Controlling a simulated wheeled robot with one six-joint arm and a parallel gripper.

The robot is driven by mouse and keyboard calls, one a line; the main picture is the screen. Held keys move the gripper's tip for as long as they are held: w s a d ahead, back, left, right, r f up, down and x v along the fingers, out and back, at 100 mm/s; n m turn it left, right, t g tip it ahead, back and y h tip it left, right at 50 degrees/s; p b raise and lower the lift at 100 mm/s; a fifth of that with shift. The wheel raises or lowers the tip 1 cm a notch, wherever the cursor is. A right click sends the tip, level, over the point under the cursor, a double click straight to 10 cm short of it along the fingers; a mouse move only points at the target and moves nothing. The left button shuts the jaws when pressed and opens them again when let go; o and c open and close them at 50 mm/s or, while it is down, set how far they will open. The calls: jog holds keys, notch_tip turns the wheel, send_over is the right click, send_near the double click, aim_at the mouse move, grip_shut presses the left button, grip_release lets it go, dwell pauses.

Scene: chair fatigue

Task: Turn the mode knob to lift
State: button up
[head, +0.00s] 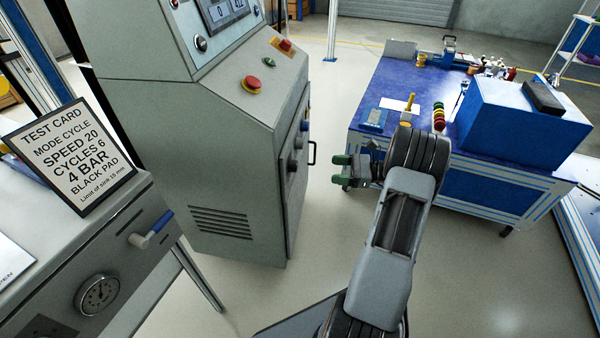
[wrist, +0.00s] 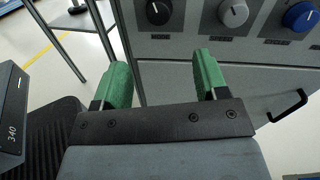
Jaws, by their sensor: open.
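Three round knobs sit in a row on the grey cabinet's panel at the top of the wrist view: a black knob (wrist: 158,12), a grey knob (wrist: 233,13) with a white mark, and a blue knob (wrist: 298,17). In the head view the panel is seen edge-on, with the blue knob (head: 305,125) farthest. My gripper (head: 341,169) has green fingertips, is open and empty, and stands apart from the panel. In the wrist view its fingers (wrist: 163,78) point toward the panel below the knobs.
The grey control cabinet (head: 220,150) carries a red emergency button (head: 252,84) and a black door handle (head: 312,153). A test card (head: 68,155) reads mode cycle, speed 20. A blue workbench (head: 460,165) with tools stands right. Floor between is clear.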

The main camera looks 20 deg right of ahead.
aim_at(297, 167)
jog(key=b+x, duration=0.3)
jog(key=x, duration=0.9)
jog(key=shift+s, duration=0.1)
jog(key=shift+c, duration=0.2)
jog(key=c, duration=0.9)
